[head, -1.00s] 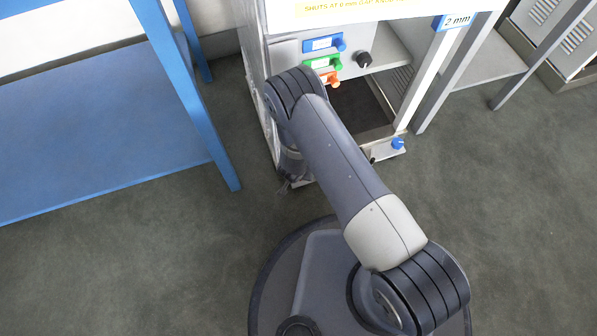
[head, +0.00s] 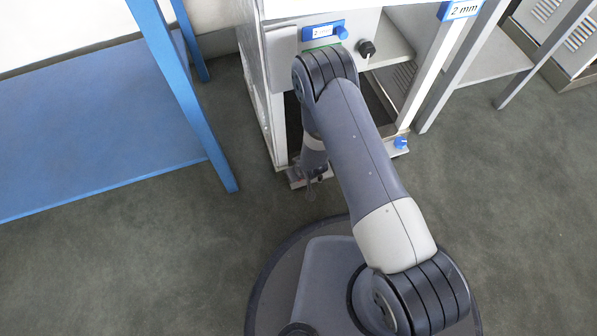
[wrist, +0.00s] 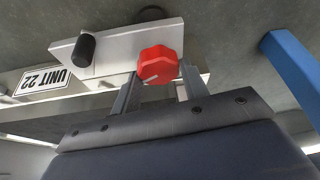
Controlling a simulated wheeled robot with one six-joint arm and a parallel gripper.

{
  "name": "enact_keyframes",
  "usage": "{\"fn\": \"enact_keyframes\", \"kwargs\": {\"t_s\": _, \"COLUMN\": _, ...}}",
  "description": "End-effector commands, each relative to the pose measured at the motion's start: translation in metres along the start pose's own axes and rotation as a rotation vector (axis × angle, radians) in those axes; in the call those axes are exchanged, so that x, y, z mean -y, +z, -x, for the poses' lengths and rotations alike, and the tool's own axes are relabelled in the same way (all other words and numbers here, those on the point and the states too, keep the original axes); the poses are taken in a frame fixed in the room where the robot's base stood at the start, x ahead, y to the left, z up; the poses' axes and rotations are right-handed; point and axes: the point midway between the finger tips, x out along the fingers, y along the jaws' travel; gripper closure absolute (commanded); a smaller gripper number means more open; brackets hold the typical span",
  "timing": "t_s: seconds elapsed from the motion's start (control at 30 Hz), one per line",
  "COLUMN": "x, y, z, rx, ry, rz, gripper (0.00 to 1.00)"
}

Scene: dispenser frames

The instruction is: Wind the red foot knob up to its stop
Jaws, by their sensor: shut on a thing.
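The red foot knob (wrist: 158,63) is in the wrist view, many-sided, with a pale mark on its near face. It sits at a light metal foot bracket (wrist: 112,47). My gripper (wrist: 161,72) has one finger on each side of the knob and is shut on it. In the head view my arm reaches down to the cabinet's front left foot (head: 296,181). The red knob is hidden there, and my fingers cannot be made out clearly.
A black knob (wrist: 84,47) stands on the same bracket, near a "UNIT 22" label (wrist: 43,82). A blue knob (head: 401,143) is at the right foot. A blue table (head: 90,130) stands left of the cabinet. The floor between is clear.

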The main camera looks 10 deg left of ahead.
Motion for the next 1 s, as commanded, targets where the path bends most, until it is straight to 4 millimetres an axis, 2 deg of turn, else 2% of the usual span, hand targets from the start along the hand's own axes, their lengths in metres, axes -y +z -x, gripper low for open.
{"fn": "enact_keyframes", "kwargs": {"t_s": 0.6, "x": -0.0019, "y": -0.0018, "z": 0.0029, "rx": -0.001, "ry": -0.174, "rz": 0.420, "gripper": 0.81}}
{"fn": "enact_keyframes", "kwargs": {"t_s": 1.0, "x": -0.0018, "y": -0.0015, "z": 0.0008, "rx": -0.001, "ry": -0.241, "rz": 0.585, "gripper": 0.81}}
